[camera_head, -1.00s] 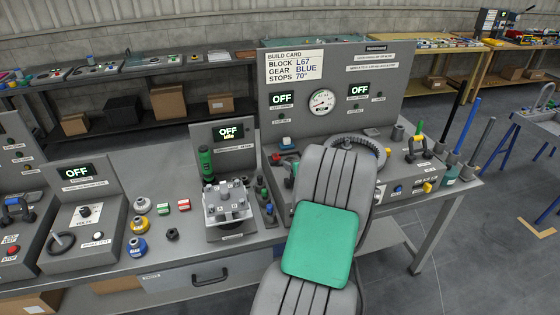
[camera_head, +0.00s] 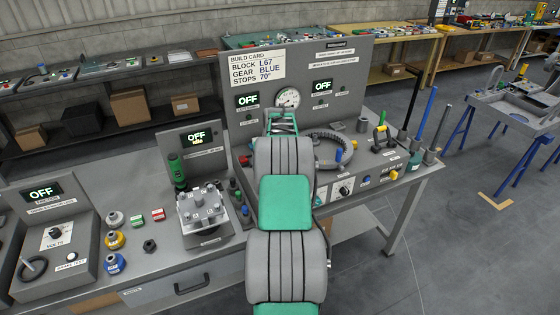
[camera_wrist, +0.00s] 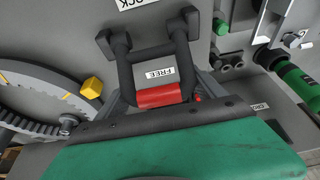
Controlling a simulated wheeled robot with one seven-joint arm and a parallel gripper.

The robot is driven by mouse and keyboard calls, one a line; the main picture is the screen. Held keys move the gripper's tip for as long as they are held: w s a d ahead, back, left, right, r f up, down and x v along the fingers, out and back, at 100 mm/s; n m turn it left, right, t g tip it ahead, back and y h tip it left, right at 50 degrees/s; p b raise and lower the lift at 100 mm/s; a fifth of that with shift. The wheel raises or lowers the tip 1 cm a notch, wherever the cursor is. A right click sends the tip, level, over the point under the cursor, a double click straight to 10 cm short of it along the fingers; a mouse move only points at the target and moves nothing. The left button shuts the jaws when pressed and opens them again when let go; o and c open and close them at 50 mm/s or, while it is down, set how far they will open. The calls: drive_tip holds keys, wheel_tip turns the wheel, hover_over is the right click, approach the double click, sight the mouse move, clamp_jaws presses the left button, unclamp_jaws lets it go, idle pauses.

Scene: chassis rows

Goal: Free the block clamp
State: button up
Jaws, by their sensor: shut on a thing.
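The block clamp's lever (camera_wrist: 122,58) shows in the wrist view as a dark U-shaped handle with a red grip bar (camera_wrist: 165,95). It is mounted on a grey panel, and its red bar lies just past an upside-down FREE label (camera_wrist: 159,73). My gripper (camera_wrist: 163,100) is shut on the red bar, with a grey finger at each end of it. In the head view my arm covers the lever and the jaws. The engine block (camera_head: 202,206) sits in its fixture left of my arm.
A ring gear (camera_head: 335,150) stands right of my arm; it and a yellow knob (camera_wrist: 92,87) show left of the lever in the wrist view. A green cylinder (camera_wrist: 298,82) is at the right there. Upright coloured levers (camera_head: 424,118) stand at the console's right end.

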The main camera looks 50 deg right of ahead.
drive_tip(key=shift+f, duration=0.1)
idle(0.4)
drive_tip(key=o, duration=1.7)
drive_tip(key=shift+w, duration=0.1)
drive_tip(key=b+v, duration=0.2)
drive_tip(key=v, duration=0.5)
drive_tip(key=shift+r, duration=0.35)
